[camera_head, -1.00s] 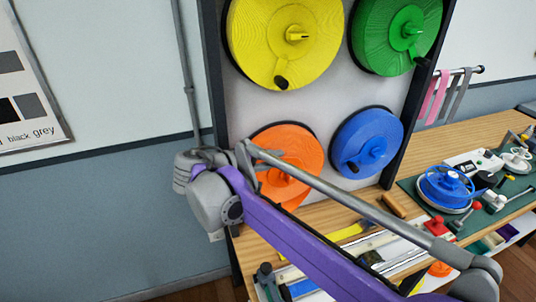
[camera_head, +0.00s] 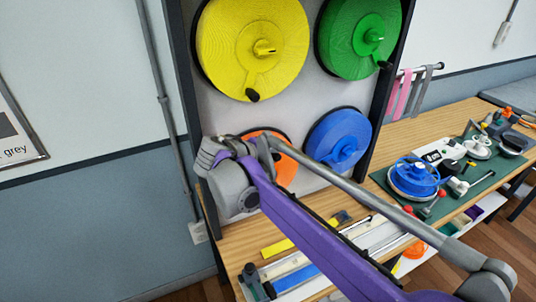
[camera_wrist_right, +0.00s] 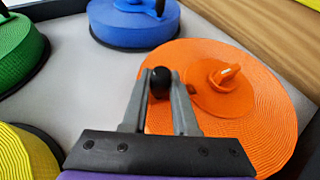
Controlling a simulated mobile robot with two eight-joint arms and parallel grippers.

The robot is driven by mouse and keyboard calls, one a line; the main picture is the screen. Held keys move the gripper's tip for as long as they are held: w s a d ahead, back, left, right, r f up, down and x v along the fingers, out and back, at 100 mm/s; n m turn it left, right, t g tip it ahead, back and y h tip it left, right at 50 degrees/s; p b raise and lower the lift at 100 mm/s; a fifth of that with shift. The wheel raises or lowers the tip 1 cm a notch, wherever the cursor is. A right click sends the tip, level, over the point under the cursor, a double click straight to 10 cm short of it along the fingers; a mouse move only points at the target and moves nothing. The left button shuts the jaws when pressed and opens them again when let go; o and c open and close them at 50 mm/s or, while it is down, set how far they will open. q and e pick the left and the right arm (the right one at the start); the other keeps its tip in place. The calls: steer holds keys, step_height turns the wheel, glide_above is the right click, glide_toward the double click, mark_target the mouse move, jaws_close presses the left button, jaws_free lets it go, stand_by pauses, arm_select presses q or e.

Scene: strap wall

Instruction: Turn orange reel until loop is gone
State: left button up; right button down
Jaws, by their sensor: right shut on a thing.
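The orange reel (camera_head: 284,172) is at the lower left of the upright panel. My right arm covers much of it in the head view. It shows large in the right wrist view (camera_wrist_right: 261,111), with a raised hub and crank arm. My right gripper (camera_wrist_right: 161,82) is shut on the reel's black crank knob (camera_wrist_right: 160,77), with one finger on each side, over the reel's left side in that view. In the head view this gripper (camera_head: 268,148) is at the reel, partly hidden by its own wrist. I cannot make out a strap loop. My left gripper is not in view.
A blue reel (camera_head: 338,138) is close to the right of the orange one. Yellow (camera_head: 225,45) and green (camera_head: 345,40) reels are above. A wooden bench (camera_head: 395,140) below holds a green mat (camera_head: 385,178), a blue spool (camera_head: 416,174) and small tools.

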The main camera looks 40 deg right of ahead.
steer(key=shift+s+d+f, duration=0.15)
steer(key=shift+d, duration=0.3)
stand_by(0.3)
steer(key=c, duration=0.7)
jaws_free()
steer(key=shift+d, duration=0.1)
steer(key=v, duration=1.1)
steer(key=shift+f, duration=0.1)
